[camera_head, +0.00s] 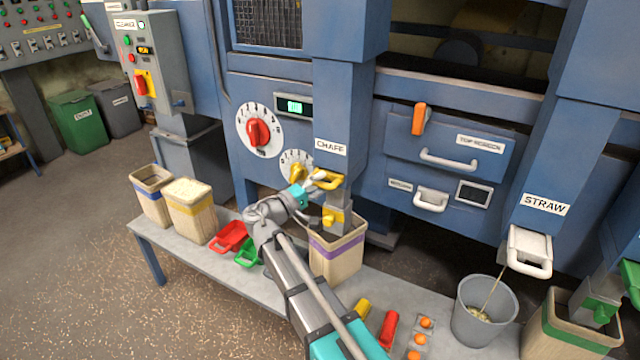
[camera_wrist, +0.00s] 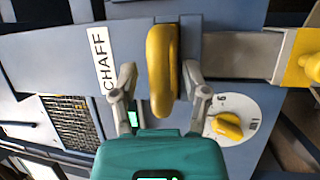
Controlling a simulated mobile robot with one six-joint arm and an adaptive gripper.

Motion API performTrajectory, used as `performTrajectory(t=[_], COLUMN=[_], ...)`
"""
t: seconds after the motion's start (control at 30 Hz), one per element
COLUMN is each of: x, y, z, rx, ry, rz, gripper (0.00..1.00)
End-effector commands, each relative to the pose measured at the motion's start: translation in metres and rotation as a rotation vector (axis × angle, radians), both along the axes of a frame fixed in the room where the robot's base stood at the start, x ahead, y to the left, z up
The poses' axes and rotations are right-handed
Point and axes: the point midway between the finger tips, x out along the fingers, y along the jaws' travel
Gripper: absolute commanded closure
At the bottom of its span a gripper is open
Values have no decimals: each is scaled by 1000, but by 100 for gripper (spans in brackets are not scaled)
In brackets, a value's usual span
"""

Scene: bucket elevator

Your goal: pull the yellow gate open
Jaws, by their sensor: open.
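The yellow gate handle (camera_head: 328,181) sticks out of the blue spout below the CHAFF label (camera_head: 330,147). In the wrist view the yellow handle (camera_wrist: 160,65) stands between the two fingers. My gripper (camera_head: 312,182) is at the handle, open, with one finger on each side and a visible gap beside the handle in the wrist view (camera_wrist: 160,80). Whether a finger touches it I cannot tell. The gate plate behind the handle is hidden.
Below the spout are a yellow clamp (camera_head: 335,217) and a bin with a purple band (camera_head: 338,252) on the bench (camera_head: 190,255). A dial with a red knob (camera_head: 258,132) is to the left. The STRAW spout's white handle (camera_head: 530,252) and a grey bucket (camera_head: 484,312) are to the right.

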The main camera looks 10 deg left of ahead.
Motion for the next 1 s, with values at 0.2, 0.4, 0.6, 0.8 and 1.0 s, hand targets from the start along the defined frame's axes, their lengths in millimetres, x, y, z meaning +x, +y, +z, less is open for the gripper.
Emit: performTrajectory(t=[0.2,0.4,0.6,0.8,1.0], x=[0,0,0,0,-10], y=[0,0,0,0,3], z=[0,0,0,0,0], rx=[0,0,0,0,1], ry=[0,0,0,0,1], rz=[0,0,0,0,1], gripper=[41,76,100,100,100])
